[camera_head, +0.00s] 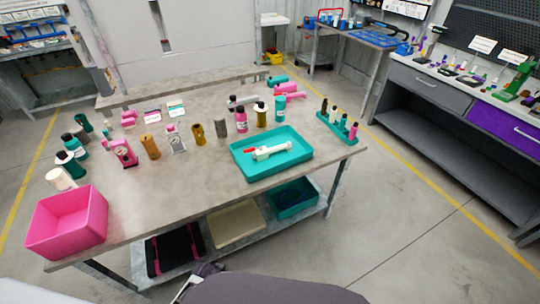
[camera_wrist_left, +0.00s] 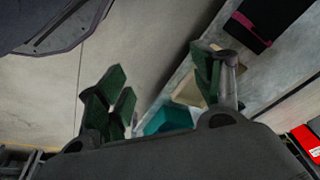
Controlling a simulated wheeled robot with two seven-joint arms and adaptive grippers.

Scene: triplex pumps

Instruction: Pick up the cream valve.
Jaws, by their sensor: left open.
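The cream valve (camera_head: 272,151) lies on its side in the teal tray (camera_head: 240,170) on the near right part of the table in the head view. It has a pale body and a red handle at its left end. My left gripper (camera_wrist_left: 160,85) shows in the left wrist view with its dark green fingers spread apart and nothing between them. It is away from the valve, over the floor and lower shelf area. The valve does not show in the wrist view. My right gripper is not seen.
The table (camera_head: 190,190) holds a pink bin (camera_head: 68,222) at the left, bottles and small parts along the back, and a teal rack (camera_head: 338,126) right of the tray. The table's front middle is clear. The lower shelf carries a beige tray (camera_head: 236,224) and a teal bin (camera_head: 292,198).

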